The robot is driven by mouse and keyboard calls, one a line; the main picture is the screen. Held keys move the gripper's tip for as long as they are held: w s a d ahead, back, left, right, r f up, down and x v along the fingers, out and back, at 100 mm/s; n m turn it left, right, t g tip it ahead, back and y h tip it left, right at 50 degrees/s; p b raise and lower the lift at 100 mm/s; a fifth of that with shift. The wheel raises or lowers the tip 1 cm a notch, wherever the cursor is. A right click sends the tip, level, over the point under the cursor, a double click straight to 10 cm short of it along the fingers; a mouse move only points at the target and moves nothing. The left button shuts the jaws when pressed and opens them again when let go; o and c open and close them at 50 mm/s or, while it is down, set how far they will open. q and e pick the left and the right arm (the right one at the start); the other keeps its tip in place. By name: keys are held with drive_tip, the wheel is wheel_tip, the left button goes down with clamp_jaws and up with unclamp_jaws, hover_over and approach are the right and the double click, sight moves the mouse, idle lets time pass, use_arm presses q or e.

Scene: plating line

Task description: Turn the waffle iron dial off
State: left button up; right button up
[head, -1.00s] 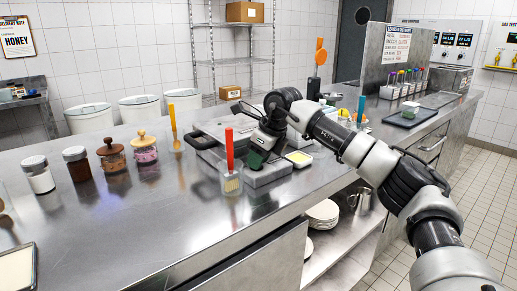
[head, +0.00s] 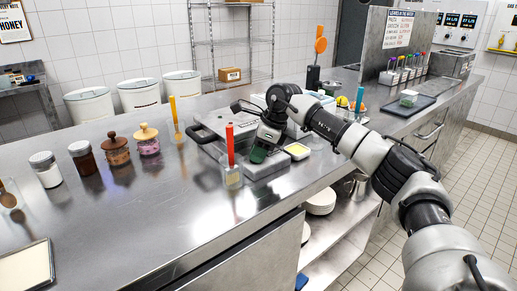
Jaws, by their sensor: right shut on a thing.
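The waffle iron (head: 214,121) is a silver-grey unit with dark handles in the middle of the steel counter. My right gripper (head: 261,150) reaches down to its front right part, beside a low grey block (head: 270,166). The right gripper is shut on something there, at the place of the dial. The dial itself is hidden behind the fingers, so its setting cannot be read. My left gripper is not in view.
A clear cup with a red-handled brush (head: 230,150) stands close to the left of my right gripper. Several jars (head: 116,149) line the counter's left. The front left counter (head: 150,215) is mostly clear.

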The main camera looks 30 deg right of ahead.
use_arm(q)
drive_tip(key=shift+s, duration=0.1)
use_arm(e)
drive_tip(key=o, duration=0.9)
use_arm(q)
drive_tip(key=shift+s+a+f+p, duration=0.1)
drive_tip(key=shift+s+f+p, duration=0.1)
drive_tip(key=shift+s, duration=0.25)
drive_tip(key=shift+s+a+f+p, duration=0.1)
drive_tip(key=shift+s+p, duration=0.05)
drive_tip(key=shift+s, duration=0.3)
use_arm(e)
drive_tip(key=v, duration=1)
drive_tip(key=shift+r, duration=0.35)
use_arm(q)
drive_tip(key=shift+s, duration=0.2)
